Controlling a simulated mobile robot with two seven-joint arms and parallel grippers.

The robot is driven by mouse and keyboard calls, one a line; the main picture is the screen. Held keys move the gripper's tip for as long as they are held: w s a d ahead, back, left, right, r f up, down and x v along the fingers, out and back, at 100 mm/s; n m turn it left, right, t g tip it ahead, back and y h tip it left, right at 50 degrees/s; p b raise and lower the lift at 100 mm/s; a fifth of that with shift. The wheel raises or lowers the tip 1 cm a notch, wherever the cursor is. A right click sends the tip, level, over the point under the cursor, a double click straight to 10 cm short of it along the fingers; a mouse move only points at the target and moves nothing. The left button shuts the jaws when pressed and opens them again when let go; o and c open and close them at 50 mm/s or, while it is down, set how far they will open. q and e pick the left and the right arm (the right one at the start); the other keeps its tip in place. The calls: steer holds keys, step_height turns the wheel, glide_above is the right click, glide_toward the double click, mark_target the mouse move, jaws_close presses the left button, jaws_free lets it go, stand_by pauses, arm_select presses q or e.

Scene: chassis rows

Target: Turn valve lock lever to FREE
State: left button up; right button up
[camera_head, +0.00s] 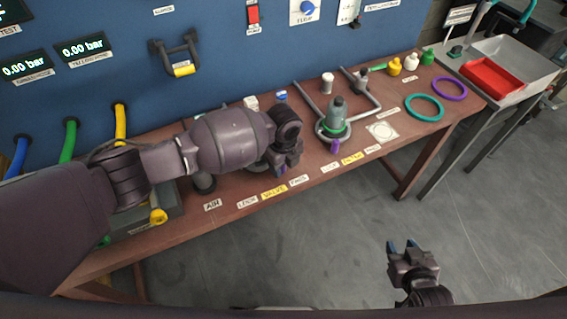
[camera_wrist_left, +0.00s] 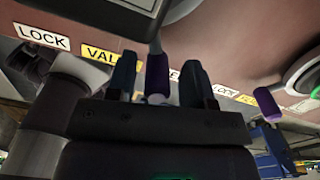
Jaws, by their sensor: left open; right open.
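My left gripper (camera_head: 288,168) is low over the front of the bench, beside the LOCK, VALVE (camera_head: 274,191) and FREE (camera_head: 299,180) labels. In the left wrist view it (camera_wrist_left: 160,78) is open, and a purple-tipped lever (camera_wrist_left: 158,74) stands between its two fingers. I cannot tell whether the fingers touch it. The lever tip lies to the right of the VALVE label (camera_wrist_left: 108,56), near a partly hidden label. My arm hides the valve body in the head view. My right gripper (camera_head: 403,247) is open and empty, low over the floor in front of the bench.
A second purple lever (camera_head: 335,146) belongs to the filter unit (camera_head: 337,115) to the right; it also shows in the left wrist view (camera_wrist_left: 267,103). Green and purple rings (camera_head: 424,107) and small bottles stand farther right. A red tray (camera_head: 491,77) lies on the side table.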

arm_select(q)
step_height(320, 180, up, 10)
steer(key=shift+f, duration=0.2)
steer(key=shift+r, duration=0.6)
arm_select(e)
steer(key=shift+r, duration=0.2)
arm_select(q)
steer(key=shift+s, duration=0.1)
